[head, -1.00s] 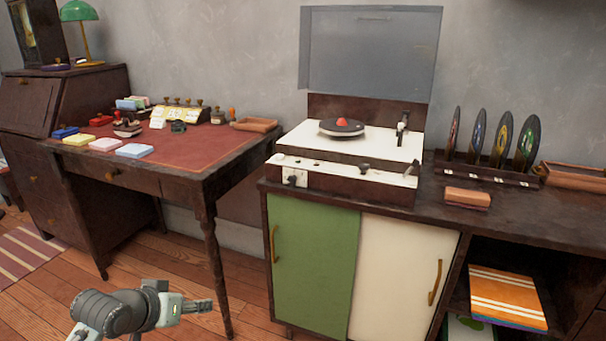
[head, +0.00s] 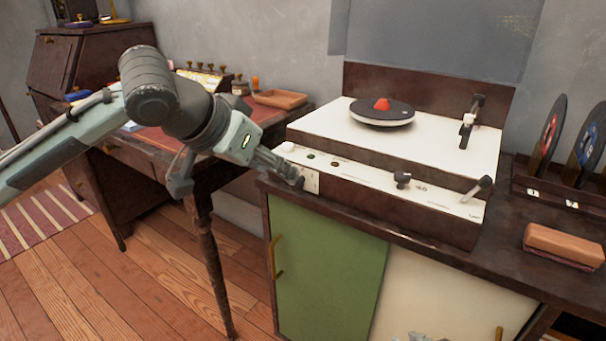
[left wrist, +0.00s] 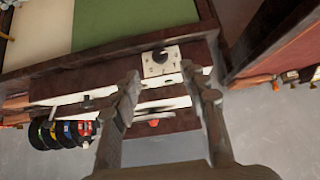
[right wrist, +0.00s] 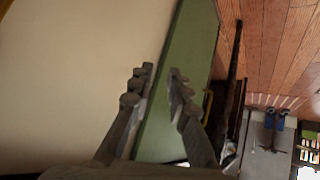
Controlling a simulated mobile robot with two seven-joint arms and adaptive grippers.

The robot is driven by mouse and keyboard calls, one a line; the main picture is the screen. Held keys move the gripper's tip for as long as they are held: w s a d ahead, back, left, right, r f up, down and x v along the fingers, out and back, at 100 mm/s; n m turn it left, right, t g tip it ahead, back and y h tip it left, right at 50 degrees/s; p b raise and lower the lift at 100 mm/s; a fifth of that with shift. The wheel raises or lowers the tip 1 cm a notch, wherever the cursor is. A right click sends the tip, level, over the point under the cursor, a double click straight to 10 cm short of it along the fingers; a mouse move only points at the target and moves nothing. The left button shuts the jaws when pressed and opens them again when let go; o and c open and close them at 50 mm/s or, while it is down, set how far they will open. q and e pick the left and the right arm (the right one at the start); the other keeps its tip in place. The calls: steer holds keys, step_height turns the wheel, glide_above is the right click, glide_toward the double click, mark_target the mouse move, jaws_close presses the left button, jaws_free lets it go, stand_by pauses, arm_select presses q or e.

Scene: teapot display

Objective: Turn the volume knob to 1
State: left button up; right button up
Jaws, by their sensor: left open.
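A dark knob sits on a white marked plate (head: 312,181) at the left of the record player's front, partly hidden by my left gripper in the head view. The left wrist view shows this dark knob (left wrist: 160,57) whole; its markings are too small to read. My left gripper (head: 238,182) is open and empty, one finger close beside the plate. In the left wrist view the fingertips (left wrist: 162,80) lie apart, with the plate just beyond the gap. Another dark knob (head: 403,179) stands on the player's top strip. My right gripper (right wrist: 160,72) is open and empty near the cabinet doors.
The record player (head: 420,150) stands on a dark cabinet with a green door (head: 325,270). A desk (head: 150,165) is to the left, behind my left arm. A brown block (head: 563,245) and a record rack (head: 545,195) are on the right.

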mark_target(299, 182)
arm_select(q)
steer(key=b+x, duration=0.1)
steer(key=x, duration=0.6)
arm_select(e)
steer(key=w+a+r+t, duration=0.1)
steer(key=a+r+y, duration=0.1)
steer(key=w+a+r+t, duration=0.1)
steer(key=shift+w+a+r+t+y, duration=0.3)
steer(key=shift+w+a+r, duration=0.05)
steer(key=shift+r, duration=0.05)
arm_select(q)
steer(key=shift+w+f, duration=0.1)
jaws_close()
